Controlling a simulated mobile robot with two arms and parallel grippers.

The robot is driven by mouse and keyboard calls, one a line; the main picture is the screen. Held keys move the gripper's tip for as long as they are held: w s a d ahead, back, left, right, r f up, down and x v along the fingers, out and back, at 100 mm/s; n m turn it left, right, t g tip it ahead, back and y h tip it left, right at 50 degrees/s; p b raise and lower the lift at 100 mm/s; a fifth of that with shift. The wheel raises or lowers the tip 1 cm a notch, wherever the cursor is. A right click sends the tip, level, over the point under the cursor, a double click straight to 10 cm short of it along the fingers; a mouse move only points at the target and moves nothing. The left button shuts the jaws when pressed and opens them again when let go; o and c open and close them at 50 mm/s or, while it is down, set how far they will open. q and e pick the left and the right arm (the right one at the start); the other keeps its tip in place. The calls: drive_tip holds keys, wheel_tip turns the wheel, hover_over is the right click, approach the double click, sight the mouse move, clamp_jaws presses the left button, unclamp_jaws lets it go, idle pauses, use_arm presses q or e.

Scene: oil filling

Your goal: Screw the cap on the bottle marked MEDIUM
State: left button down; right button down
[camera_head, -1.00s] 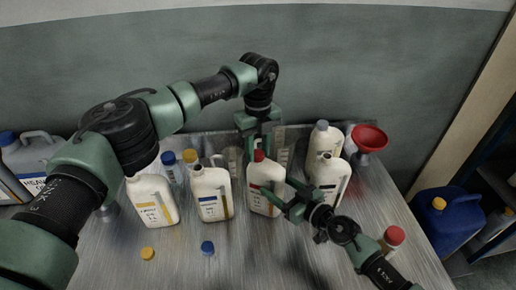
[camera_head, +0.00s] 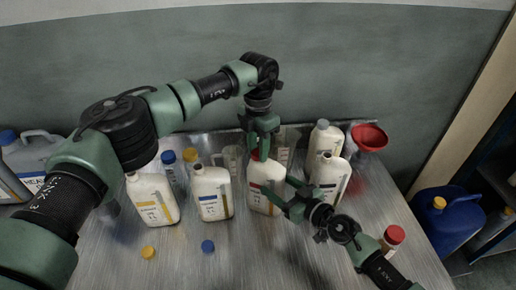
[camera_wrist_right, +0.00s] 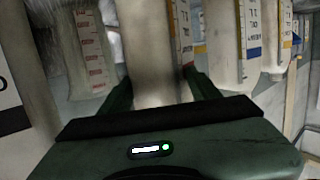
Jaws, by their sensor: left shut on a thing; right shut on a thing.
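A white jug-shaped bottle with a red label band (camera_head: 266,172) stands on the metal table, between the blue-labelled bottle and the right-hand bottles. My right gripper (camera_head: 277,187) is shut around its body; the bottle also fills the space between the fingers in the right wrist view (camera_wrist_right: 150,45). My left gripper (camera_head: 262,146) points down over its neck, shut on the red cap (camera_head: 258,156) there. The fingers hide most of the cap, so I cannot tell how it sits on the thread. The label wording is too small to read.
A yellow-labelled bottle (camera_head: 152,203) and a blue-labelled bottle (camera_head: 212,196) stand to the left, uncapped. A yellow cap (camera_head: 148,252) and a blue cap (camera_head: 208,246) lie in front. Two white bottles (camera_head: 331,178) and a red funnel (camera_head: 369,137) stand right.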

use_arm(q)
drive_tip(key=shift+m, duration=1.2)
use_arm(e)
drive_tip(key=shift+f, duration=0.1)
use_arm(q)
drive_tip(key=c, duration=0.9)
unclamp_jaws()
drive_tip(key=shift+c, duration=0.2)
wheel_tip(320, 180, up, 12)
drive_tip(key=shift+w, duration=0.25)
use_arm(e)
drive_tip(key=shift+c, duration=1.4)
unclamp_jaws()
